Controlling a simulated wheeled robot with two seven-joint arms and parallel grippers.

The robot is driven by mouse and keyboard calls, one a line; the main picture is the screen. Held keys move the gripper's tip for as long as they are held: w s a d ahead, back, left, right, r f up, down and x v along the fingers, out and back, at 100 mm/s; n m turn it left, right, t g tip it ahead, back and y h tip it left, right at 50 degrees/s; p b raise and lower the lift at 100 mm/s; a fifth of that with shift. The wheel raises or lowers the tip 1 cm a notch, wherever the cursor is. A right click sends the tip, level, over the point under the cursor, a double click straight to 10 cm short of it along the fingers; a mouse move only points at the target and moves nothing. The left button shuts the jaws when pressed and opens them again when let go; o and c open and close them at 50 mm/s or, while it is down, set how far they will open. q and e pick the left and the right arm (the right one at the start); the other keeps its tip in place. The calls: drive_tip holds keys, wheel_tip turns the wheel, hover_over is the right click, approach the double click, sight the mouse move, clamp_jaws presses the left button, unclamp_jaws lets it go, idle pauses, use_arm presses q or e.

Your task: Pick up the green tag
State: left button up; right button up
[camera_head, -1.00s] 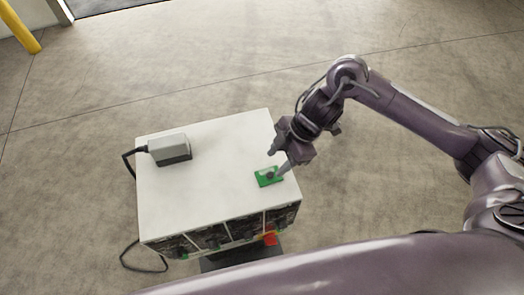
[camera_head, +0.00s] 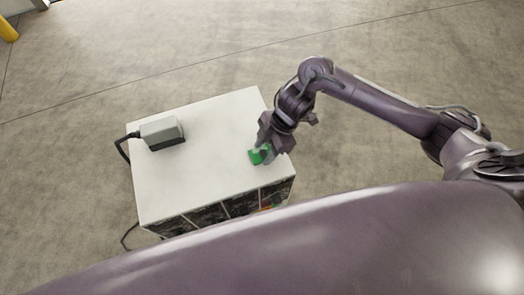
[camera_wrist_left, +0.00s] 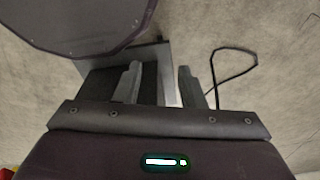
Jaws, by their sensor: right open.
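The green tag (camera_head: 254,157) lies near the right edge of the white box top in the head view. My right gripper (camera_head: 263,153) is open right over the tag, with its fingers covering part of it. I cannot tell whether the fingers touch it. My left gripper (camera_wrist_left: 158,84) shows in the left wrist view, with its two fingers apart and nothing between them. The tag is not visible in that view.
The white-topped box (camera_head: 200,185) has a grey device (camera_head: 162,132) with a black cable at its upper left. Most of the top is clear. A looped black cable (camera_wrist_left: 235,70) lies on the floor in the left wrist view.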

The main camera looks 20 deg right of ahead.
drive_tip(key=c, duration=0.6)
clamp_jaws()
use_arm(q)
drive_tip(key=s, duration=0.2)
drive_tip(key=shift+s+a+f, duration=0.15)
drive_tip(key=shift+s, duration=0.15)
drive_tip(key=shift+w, duration=0.1)
